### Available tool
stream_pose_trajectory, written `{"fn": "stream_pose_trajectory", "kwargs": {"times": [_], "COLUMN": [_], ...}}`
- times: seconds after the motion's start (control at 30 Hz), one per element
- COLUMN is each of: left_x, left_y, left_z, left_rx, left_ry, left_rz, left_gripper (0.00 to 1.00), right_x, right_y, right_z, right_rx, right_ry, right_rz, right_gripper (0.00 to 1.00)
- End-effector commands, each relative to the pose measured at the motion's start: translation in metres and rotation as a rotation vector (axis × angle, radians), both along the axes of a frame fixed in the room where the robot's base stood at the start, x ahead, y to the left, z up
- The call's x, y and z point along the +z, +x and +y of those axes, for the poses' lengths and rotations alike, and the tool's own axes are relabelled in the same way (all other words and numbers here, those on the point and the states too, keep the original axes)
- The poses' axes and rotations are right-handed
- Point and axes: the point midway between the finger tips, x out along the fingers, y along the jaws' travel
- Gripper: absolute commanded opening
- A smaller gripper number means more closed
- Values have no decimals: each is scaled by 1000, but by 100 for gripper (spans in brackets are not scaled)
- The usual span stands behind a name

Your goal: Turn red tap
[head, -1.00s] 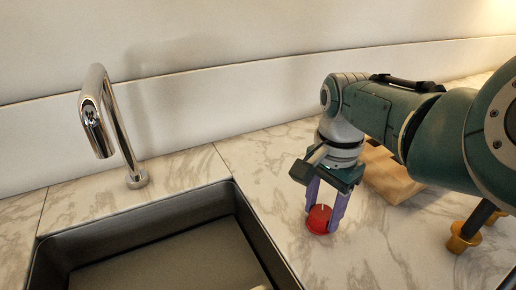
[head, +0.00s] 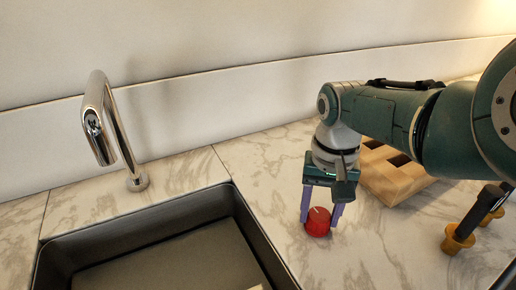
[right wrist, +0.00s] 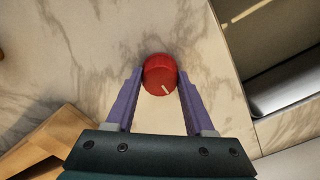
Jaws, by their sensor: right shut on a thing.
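The red tap (head: 317,222) is a round knob on the marble counter, right of the sink. It also shows in the right wrist view (right wrist: 160,75), with a pale mark line on its top pointing to the lower right. My right gripper (head: 320,217) comes down from above with its purple fingers on either side of the knob, shut on it. In the right wrist view the fingers (right wrist: 160,82) flank the knob. A chrome faucet (head: 112,130) stands behind the sink. My left gripper is not in view.
The dark sink basin (head: 150,222) lies to the left of the knob. A wooden block with slots (head: 395,180) stands behind my right gripper. Dark-handled objects with golden ends (head: 458,238) are at the right. The counter in front of the knob is clear.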

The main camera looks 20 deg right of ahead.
Motion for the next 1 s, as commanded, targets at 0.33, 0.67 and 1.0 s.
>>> {"fn": "stream_pose_trajectory", "kwargs": {"times": [0.33,0.67,1.0], "left_x": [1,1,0], "left_y": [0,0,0], "left_z": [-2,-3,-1], "left_rx": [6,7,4], "left_ry": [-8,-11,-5], "left_rz": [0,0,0], "left_gripper": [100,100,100], "right_x": [1,1,0], "right_y": [0,0,0], "right_z": [0,0,0], "right_rx": [26,25,23], "right_ry": [1,1,0], "right_rz": [2,1,0], "right_gripper": [0,67,84]}}
